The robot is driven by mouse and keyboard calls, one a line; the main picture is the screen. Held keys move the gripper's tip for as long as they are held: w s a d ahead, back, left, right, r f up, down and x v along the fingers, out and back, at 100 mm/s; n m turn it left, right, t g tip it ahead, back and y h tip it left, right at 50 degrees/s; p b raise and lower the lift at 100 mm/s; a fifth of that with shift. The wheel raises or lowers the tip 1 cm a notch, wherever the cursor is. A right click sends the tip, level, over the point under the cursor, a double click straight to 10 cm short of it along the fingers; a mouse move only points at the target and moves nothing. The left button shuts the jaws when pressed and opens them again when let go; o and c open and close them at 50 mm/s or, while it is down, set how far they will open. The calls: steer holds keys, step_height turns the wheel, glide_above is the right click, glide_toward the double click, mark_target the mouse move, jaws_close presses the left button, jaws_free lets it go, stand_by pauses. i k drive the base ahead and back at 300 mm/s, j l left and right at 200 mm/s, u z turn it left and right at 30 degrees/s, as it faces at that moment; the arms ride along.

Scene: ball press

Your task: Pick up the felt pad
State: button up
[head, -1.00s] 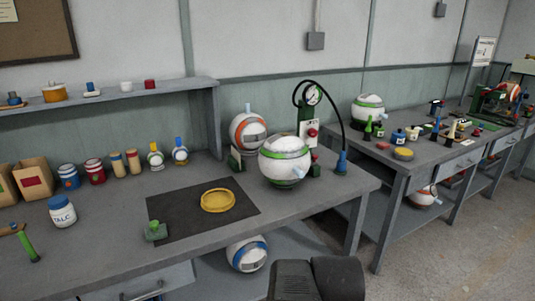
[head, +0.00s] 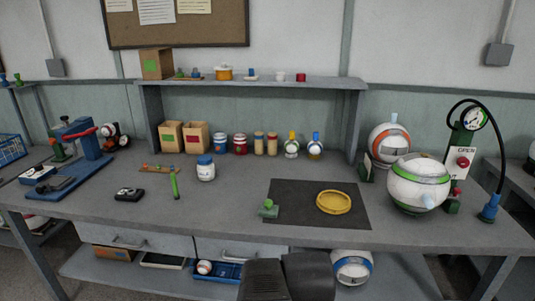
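I cannot tell for sure which thing is the felt pad. A small grey-green block with a green knob (head: 268,210) sits at the left edge of the dark mat (head: 300,225) on the workbench. A round yellow dish (head: 333,202) lies on the same mat. A small white piece with a blue knob (head: 252,76) stands on the shelf. Dark parts of my arm (head: 286,279) show at the bottom centre, below the bench's front edge and apart from these things. Whether the fingers are open or shut does not show.
The bench (head: 220,225) also bears a white bottle (head: 206,168), a green-handled tool (head: 174,185), a black device (head: 129,194) and a blue press (head: 85,148). A white-and-green ball (head: 417,186) and a gauge stand (head: 462,150) are at the right. The front middle is clear.

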mark_target(268, 210)
steer(key=i+j+u, duration=0.1)
steer(key=i+u, duration=0.2)
steer(key=i, duration=0.55)
